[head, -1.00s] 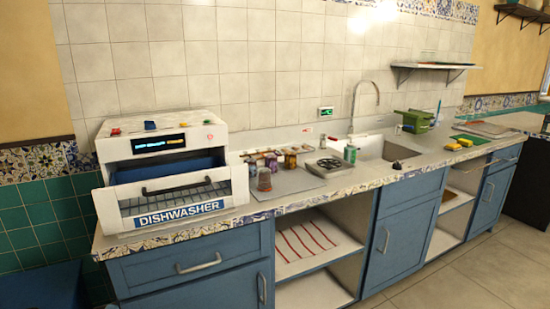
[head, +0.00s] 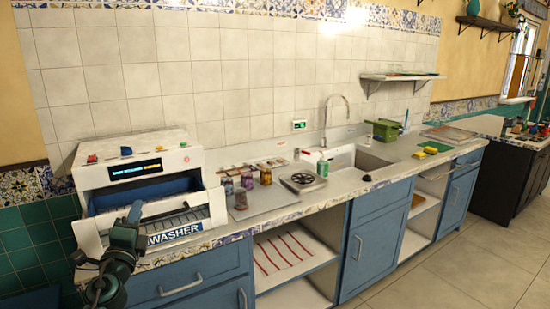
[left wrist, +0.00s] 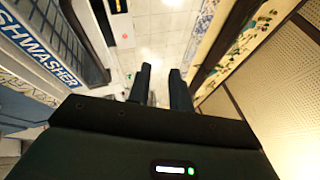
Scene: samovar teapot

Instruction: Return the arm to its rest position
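My left arm comes up from the bottom left of the head view, with its dark left gripper (head: 135,212) pointing up in front of the white dishwasher (head: 139,178). The arm partly covers the dishwasher's label. In the left wrist view the two dark fingers of the left gripper (left wrist: 160,78) stand apart with a clear gap and nothing between them. The dishwasher's label and front edge also show at the left of the left wrist view (left wrist: 38,50). My right arm and right gripper are not in view.
The counter (head: 290,208) runs rightward from the dishwasher. It carries several small jars (head: 265,175), a metal burner plate (head: 303,181), a green can (head: 322,168), a sink (head: 352,160) and a green box (head: 386,130). Open floor (head: 450,265) lies at the lower right.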

